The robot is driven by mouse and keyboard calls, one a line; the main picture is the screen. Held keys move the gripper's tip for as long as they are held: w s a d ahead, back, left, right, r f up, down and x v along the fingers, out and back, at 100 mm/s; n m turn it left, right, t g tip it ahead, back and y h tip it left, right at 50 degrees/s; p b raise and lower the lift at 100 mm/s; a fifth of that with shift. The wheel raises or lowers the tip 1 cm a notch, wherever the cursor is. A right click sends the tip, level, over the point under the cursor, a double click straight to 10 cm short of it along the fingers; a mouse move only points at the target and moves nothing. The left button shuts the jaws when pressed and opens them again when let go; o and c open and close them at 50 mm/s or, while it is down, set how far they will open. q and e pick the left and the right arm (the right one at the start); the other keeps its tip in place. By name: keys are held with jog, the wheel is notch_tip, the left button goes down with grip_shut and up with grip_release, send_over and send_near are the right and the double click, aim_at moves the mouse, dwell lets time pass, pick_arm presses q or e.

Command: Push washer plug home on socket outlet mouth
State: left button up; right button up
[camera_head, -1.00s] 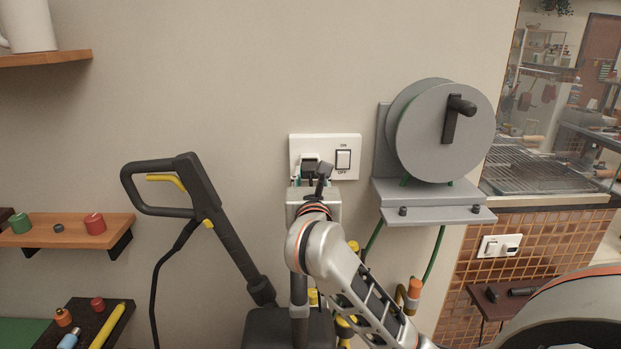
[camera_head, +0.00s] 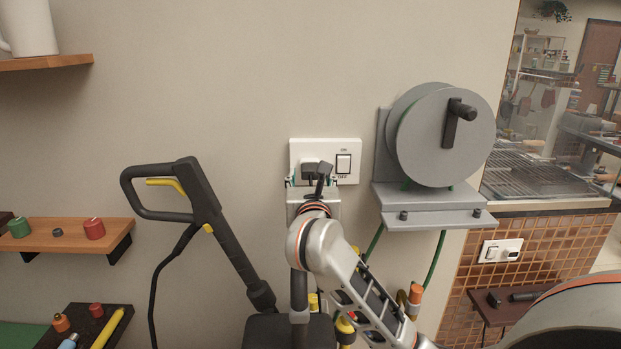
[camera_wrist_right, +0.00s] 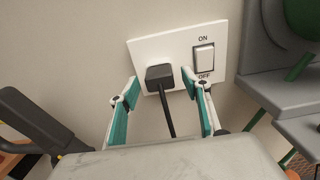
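The black washer plug (camera_head: 309,168) sits at the left part of the white socket outlet (camera_head: 325,147) on the wall. In the right wrist view, the plug (camera_wrist_right: 159,76) is against the outlet plate (camera_wrist_right: 150,50), with its cord hanging down. I cannot tell whether it is fully seated. My right gripper (camera_head: 312,181) is open in front of the outlet. In the wrist view its teal-padded fingers (camera_wrist_right: 160,88) stand apart on either side of the plug, with gaps. My left gripper is not in view.
An ON/OFF rocker switch (camera_head: 343,163) is right of the plug. A grey hose reel (camera_head: 440,135) on a bracket is close on the right. The pressure washer's black lance (camera_head: 225,235) stands at the left. A wooden shelf (camera_head: 75,238) is further left.

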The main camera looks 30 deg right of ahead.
jog(key=v, duration=1.2)
dwell(0.5)
